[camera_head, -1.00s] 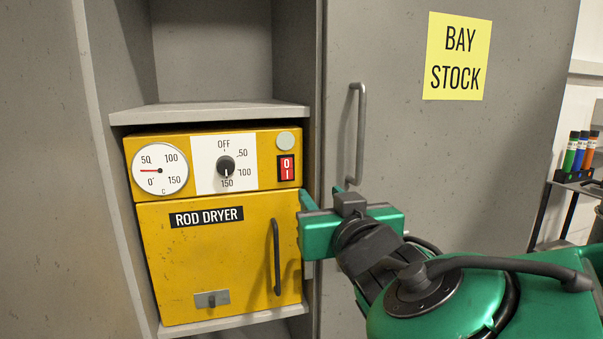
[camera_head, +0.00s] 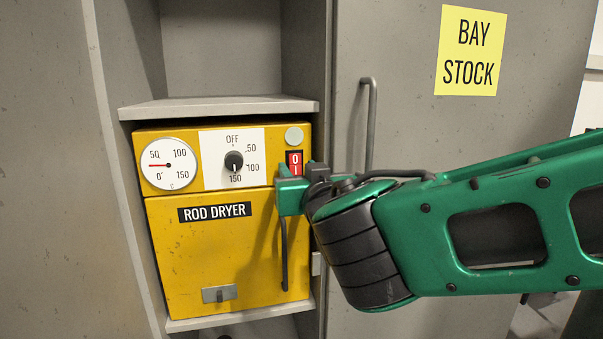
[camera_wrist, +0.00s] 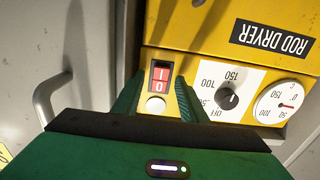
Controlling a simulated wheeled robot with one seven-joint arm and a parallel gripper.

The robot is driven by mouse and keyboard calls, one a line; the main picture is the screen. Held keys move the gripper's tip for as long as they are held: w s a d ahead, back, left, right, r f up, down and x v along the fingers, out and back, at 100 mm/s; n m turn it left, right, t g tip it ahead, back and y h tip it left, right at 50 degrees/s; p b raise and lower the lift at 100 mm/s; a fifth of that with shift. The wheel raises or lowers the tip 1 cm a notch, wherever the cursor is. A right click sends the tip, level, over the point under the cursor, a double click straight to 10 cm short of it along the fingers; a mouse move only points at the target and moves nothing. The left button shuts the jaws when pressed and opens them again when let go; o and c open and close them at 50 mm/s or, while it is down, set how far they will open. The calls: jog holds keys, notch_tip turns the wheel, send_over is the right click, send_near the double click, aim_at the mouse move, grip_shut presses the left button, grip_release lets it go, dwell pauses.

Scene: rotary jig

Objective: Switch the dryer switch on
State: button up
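The dryer switch (camera_head: 294,163) is a small red rocker marked 0 and I, at the right end of the yellow rod dryer's (camera_head: 220,255) control panel. Which side is pressed in cannot be told. My gripper (camera_head: 292,178) is just in front of the switch and covers its lower edge in the head view. In the wrist view, which is upside down, my gripper (camera_wrist: 157,100) is open, with one green finger on each side of the switch (camera_wrist: 160,76). A pale round lamp (camera_wrist: 156,104) also shows between the fingers and looks unlit. Contact with the switch cannot be told.
The dryer door has a dark vertical handle (camera_head: 284,255). A grey cabinet door with a bar handle (camera_head: 371,125) stands to the right. A shelf (camera_head: 220,107) lies above the dryer.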

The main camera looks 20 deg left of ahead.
jog(key=shift+w, duration=0.1)
jog(key=shift+c, duration=0.6)
grip_shut()
jog(key=shift+w+f, duration=0.1)
jog(key=shift+f, duration=0.05)
jog(key=shift+f+t+y, duration=0.25)
jog(key=shift+t+y, duration=0.25)
jog(key=shift+t, duration=0.3)
jog(key=shift+w+t+y, duration=0.2)
jog(key=shift+t+y, duration=0.2)
jog(key=shift+t, duration=0.2)
